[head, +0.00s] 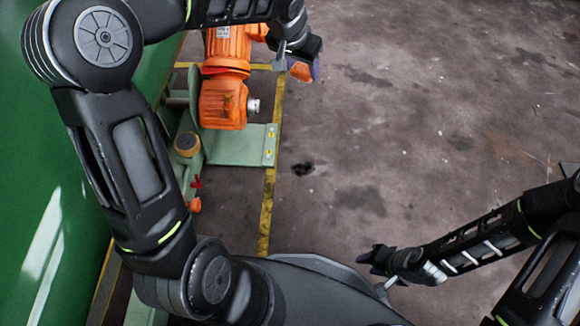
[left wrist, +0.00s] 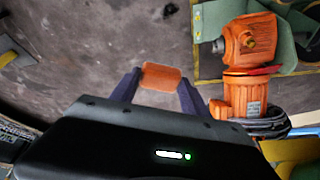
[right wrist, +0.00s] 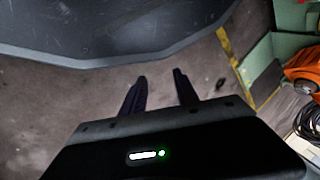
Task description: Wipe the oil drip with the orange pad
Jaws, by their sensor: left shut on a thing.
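The orange pad (head: 301,72) is between the fingers of my left gripper (head: 304,66), which is shut on it. In the left wrist view the pad (left wrist: 161,77) spans the gap between both fingertips, held above the floor. The oil drip looks like a small black spot (head: 302,168) on the floor, right of the yellow line. It also shows as a dark spot at the top of the left wrist view (left wrist: 170,10). The pad is apart from it, farther up the head view. My right gripper (right wrist: 160,77) is open and empty, low at the right of the head view.
An orange motor (head: 224,100) on a green stand (head: 240,146) is left of the drip, beside a yellow floor line (head: 267,215). A green wall (head: 45,180) is at the left. The floor (head: 440,100) on the right is open, with fainter stains.

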